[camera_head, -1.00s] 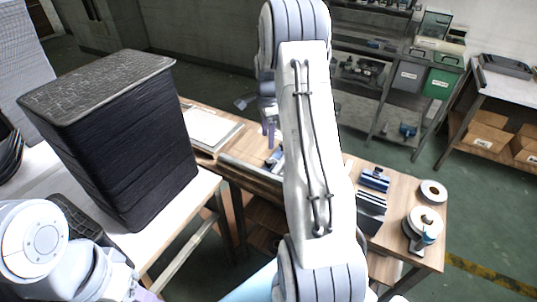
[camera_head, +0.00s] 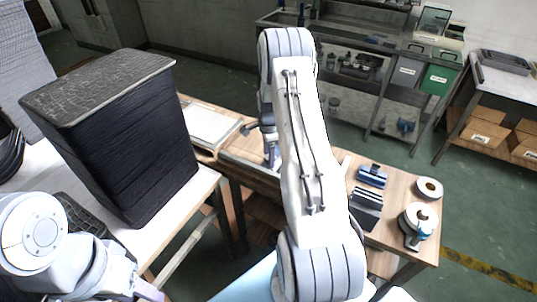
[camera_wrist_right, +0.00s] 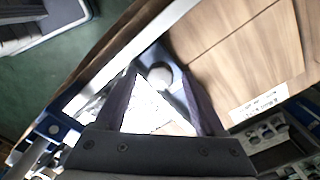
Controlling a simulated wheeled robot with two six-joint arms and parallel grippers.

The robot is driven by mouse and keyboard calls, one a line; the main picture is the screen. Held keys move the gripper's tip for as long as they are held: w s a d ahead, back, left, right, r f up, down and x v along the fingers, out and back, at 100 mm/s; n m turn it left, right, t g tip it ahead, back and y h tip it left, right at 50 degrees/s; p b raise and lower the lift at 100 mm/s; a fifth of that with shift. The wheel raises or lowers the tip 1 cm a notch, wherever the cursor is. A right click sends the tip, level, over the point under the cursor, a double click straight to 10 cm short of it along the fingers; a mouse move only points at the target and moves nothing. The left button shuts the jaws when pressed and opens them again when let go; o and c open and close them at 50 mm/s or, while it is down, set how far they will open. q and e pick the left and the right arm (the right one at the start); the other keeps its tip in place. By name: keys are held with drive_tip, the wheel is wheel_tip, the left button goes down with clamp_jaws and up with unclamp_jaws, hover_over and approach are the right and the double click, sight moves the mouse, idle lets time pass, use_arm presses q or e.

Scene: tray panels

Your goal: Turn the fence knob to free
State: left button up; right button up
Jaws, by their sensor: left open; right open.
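In the right wrist view a round grey knob (camera_wrist_right: 160,73) sits on a blue-grey bracket beside a pale metal rail (camera_wrist_right: 100,85), likely the fence. My right gripper (camera_wrist_right: 157,78) is open, one finger on each side of the knob in this view. I cannot tell whether the fingers touch it. In the head view my right gripper (camera_head: 271,157) is low over the workbench by the metal rail (camera_head: 250,165), and the knob cannot be made out there. My left gripper (camera_head: 148,292) is at the lower left edge, partly cut off and away from the bench.
A tall black stack (camera_head: 115,140) stands on the white table at left. A blue clamp-like part (camera_head: 372,176), a dark ribbed block (camera_head: 366,208) and tape rolls (camera_head: 429,188) lie on the right of the bench. A labelled wooden panel (camera_wrist_right: 250,50) adjoins the rail.

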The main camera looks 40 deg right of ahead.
clamp_jaws()
drive_tip(key=shift+n, duration=0.3)
drive_tip(key=n, duration=0.3)
drive_tip(key=shift+n+b, duration=0.4)
drive_tip(key=n, duration=0.4)
drive_tip(key=shift+n, duration=0.3)
drive_tip(key=n, duration=0.4)
drive_tip(key=shift+b, duration=0.4)
drive_tip(key=n, duration=0.4)
drive_tip(key=shift+r+n, duration=0.1)
drive_tip(key=shift+n, duration=0.2)
